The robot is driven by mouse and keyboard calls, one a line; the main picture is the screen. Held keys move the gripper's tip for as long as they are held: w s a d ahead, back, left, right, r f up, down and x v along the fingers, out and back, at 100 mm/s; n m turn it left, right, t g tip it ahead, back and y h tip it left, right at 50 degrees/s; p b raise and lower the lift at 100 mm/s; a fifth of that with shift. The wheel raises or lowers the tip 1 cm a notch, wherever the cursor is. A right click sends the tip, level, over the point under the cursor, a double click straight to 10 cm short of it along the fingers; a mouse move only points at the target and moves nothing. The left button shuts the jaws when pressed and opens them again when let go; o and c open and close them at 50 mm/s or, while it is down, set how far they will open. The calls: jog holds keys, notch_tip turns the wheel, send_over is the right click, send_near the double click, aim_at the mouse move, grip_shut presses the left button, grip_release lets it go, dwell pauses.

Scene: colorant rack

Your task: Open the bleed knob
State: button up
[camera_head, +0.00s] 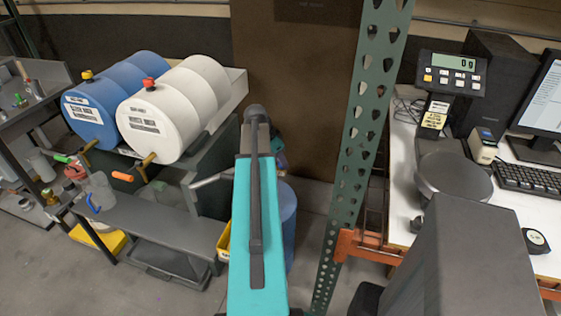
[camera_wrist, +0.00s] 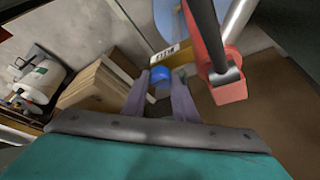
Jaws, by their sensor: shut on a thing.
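In the wrist view, a small blue knob (camera_wrist: 158,82) sits between the two grey-purple fingers of my gripper (camera_wrist: 161,77). The fingers are shut on it, one on each side. I take it to be the bleed knob, though no marking on it can be read. Just beyond it is a yellow part with a white label (camera_wrist: 165,58). In the head view my own teal arm hides the knob and the fingers.
In the wrist view, a red part (camera_wrist: 229,86) with a dark bar stands close right of the fingers. In the head view, a blue drum (camera_head: 90,120) and a white drum (camera_head: 160,120) lie at left. A green perforated post (camera_head: 362,130) stands right of my arm.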

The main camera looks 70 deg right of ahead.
jog(key=n, duration=0.2)
jog(key=n+t+b, duration=0.1)
jog(key=n, duration=0.1)
jog(key=shift+s+a+h, duration=0.1)
jog(key=shift+s+h, duration=0.1)
jog(key=shift+h, duration=0.2)
jog(key=n+t+b, duration=0.1)
jog(key=n+t, duration=0.1)
jog(key=n, duration=0.2)
jog(key=shift+s, duration=0.1)
jog(key=n, duration=0.2)
jog(key=n+t, duration=0.1)
jog(key=n, duration=0.2)
jog(key=shift+s+t+y, duration=0.15)
jog(key=shift+t+y, duration=0.15)
jog(key=shift+s+d+n+t+y+b, duration=0.1)
jog(key=shift+n+t+y+b, duration=0.15)
jog(key=shift+n, duration=0.7)
jog(key=shift+d+n+t+y+b, duration=0.15)
jog(key=shift+n+t+b, duration=0.15)
jog(key=shift+n, duration=0.65)
jog(key=o, duration=1)
jog(key=shift+a+r, duration=0.1)
jog(key=shift+r, duration=0.05)
